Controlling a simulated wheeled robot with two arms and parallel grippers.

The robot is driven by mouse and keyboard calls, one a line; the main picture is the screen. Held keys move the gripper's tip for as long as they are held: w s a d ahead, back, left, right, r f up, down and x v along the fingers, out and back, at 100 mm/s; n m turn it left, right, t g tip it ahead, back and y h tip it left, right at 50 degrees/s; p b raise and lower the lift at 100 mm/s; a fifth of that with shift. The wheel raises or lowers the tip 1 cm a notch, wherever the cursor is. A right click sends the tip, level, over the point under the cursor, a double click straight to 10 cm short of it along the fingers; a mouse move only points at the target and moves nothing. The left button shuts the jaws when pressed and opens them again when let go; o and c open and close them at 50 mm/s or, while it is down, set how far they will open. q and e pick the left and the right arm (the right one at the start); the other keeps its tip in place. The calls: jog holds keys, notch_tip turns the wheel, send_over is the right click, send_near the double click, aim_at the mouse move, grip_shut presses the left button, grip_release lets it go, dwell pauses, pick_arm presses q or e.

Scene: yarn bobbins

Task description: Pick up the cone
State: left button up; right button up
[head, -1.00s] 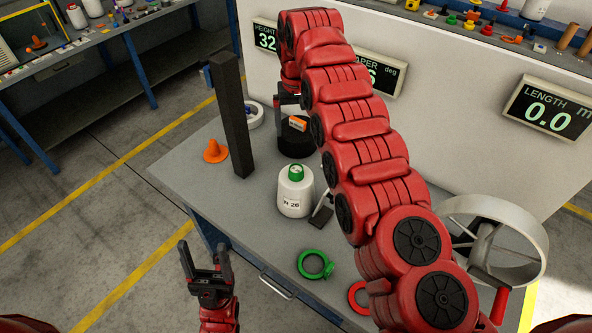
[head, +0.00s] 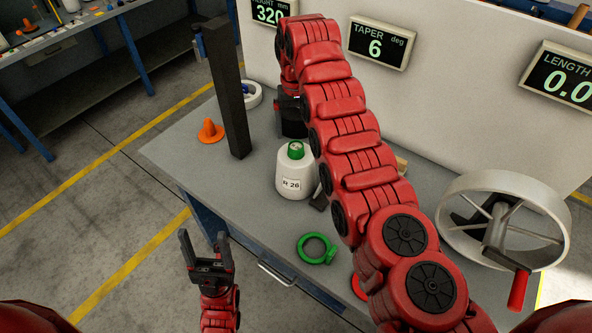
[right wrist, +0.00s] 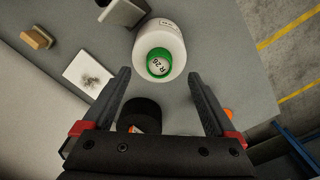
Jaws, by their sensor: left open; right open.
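A white cone (head: 295,180) with a green top and a label ending in 26 stands upright on the grey table (head: 180,158). In the right wrist view, the cone (right wrist: 172,50) lies just beyond my right fingertips, its green top facing the camera. My right gripper (right wrist: 159,77) is open, with nothing held between its fingers. In the head view it is largely hidden by my own arm, behind the cone. A smaller orange cone (head: 210,131) stands on the table left of the dark post. My left gripper (head: 204,240) is open and empty, in front of the table.
A tall dark post (head: 229,90) stands left of the white cone. A black cylinder (right wrist: 143,113) is close to my right gripper. A green ring (head: 317,249) and a handwheel (head: 503,222) are to the right. A panel with displays (head: 378,43) closes the back.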

aim_at(296, 145)
jog(key=shift+w+f+p, duration=0.25)
jog(key=shift+f+p, duration=0.05)
jog(key=shift+f, duration=0.3)
jog(key=shift+w+f+p, duration=0.2)
jog(key=shift+f+p, duration=0.9)
jog(key=shift+f, duration=0.05)
jog(key=shift+f+p, duration=0.4)
jog(key=shift+f, duration=0.55)
jog(key=shift+w+f, duration=0.1)
jog(key=shift+f, duration=0.35)
grip_shut()
